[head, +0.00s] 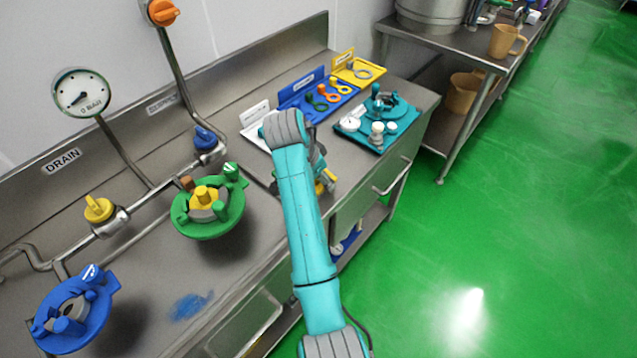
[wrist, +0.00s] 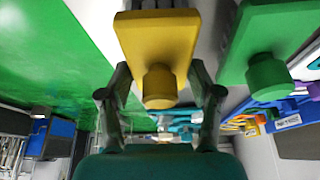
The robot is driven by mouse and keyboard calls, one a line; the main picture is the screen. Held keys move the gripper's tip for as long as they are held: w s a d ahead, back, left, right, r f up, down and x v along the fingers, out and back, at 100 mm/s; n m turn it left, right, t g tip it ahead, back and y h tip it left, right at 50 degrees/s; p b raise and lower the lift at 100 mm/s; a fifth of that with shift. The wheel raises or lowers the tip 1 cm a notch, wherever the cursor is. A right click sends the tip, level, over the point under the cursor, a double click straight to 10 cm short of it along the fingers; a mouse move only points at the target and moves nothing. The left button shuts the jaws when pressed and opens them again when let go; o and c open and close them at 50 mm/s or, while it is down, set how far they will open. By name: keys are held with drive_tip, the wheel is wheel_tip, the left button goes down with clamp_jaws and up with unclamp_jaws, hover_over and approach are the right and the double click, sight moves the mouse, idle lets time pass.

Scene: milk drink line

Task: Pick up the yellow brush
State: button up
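The yellow brush (wrist: 158,45) shows large in the wrist view as a flat yellow block with a round knob. In the head view a small yellow part (head: 328,181) shows just right of my arm, near the counter's front edge. My gripper (wrist: 160,72) has one finger on each side of the yellow block. Whether the fingers press on it cannot be told. In the head view my gripper is mostly hidden behind my teal arm. A similar green brush (wrist: 270,55) is close on the right in the wrist view.
The steel counter (head: 150,250) carries a green-bodied fitting (head: 208,230), a blue-bodied fitting (head: 70,320) and pipes along the back. Blue (head: 290,97) and yellow trays (head: 375,77) and a teal tray (head: 350,134) stand beyond my arm. Green floor (head: 500,220) is open on the right.

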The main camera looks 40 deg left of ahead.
drive_tip(key=c, duration=0.6)
drive_tip(key=shift+o, duration=0.2)
drive_tip(key=shift+r, duration=0.1)
wheel_tip(320, 180, up, 10)
drive_tip(key=shift+f, duration=0.1)
